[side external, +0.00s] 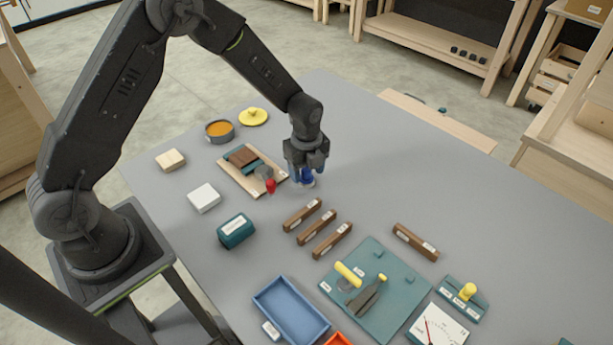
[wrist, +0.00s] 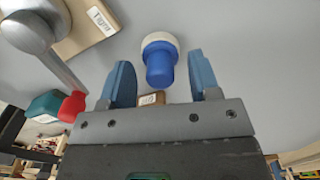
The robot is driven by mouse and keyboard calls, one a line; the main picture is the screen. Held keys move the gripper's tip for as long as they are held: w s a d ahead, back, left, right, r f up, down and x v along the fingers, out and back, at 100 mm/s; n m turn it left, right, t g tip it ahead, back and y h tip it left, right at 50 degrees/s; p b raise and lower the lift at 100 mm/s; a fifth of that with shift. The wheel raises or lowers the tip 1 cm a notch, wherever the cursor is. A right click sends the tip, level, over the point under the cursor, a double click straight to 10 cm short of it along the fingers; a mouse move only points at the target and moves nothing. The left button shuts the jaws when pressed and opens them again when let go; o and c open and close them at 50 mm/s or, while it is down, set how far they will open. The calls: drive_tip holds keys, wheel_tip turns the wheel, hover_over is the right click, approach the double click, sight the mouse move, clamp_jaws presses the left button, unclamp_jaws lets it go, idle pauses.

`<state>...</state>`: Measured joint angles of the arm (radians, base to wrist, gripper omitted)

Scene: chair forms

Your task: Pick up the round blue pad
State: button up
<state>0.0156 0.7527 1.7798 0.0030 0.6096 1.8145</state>
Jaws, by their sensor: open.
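The round blue pad (wrist: 159,68) shows in the wrist view as a blue cylinder-like piece on a wider cream disc. It lies between my two blue fingers, with a gap on each side. In the side view the blue piece (side external: 307,176) stands on the grey table just under my gripper (side external: 306,166), partly hidden by it. My gripper (wrist: 161,70) is open, pointing down, with nothing held. Whether the fingertips reach down around the pad is hard to tell.
A wooden board (side external: 227,177) with a labelled edge and a red-tipped metal tool (side external: 270,186) lies close to the pad, on its left in the side view. Several brown bars (side external: 318,227) lie in front. The table to the right of the pad is clear.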

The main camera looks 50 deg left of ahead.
sight(307, 168)
drive_tip(key=shift+c, duration=0.2)
drive_tip(key=c, duration=1)
drive_tip(key=shift+r, duration=0.15)
drive_tip(key=shift+r, duration=0.65)
wheel_tip(307, 168, up, 3)
drive_tip(key=s+a+r, duration=0.1)
drive_tip(key=a+r, duration=0.1)
drive_tip(key=a, duration=0.1)
drive_tip(key=s+a+r, duration=0.2)
drive_tip(key=a, duration=0.2)
drive_tip(key=s+a+r, duration=0.1)
drive_tip(key=a+r, duration=0.1)
drive_tip(key=a, duration=0.1)
drive_tip(key=shift+s+a+r, duration=0.25)
drive_tip(key=shift+s+a, duration=0.05)
drive_tip(key=shift+s, duration=0.1)
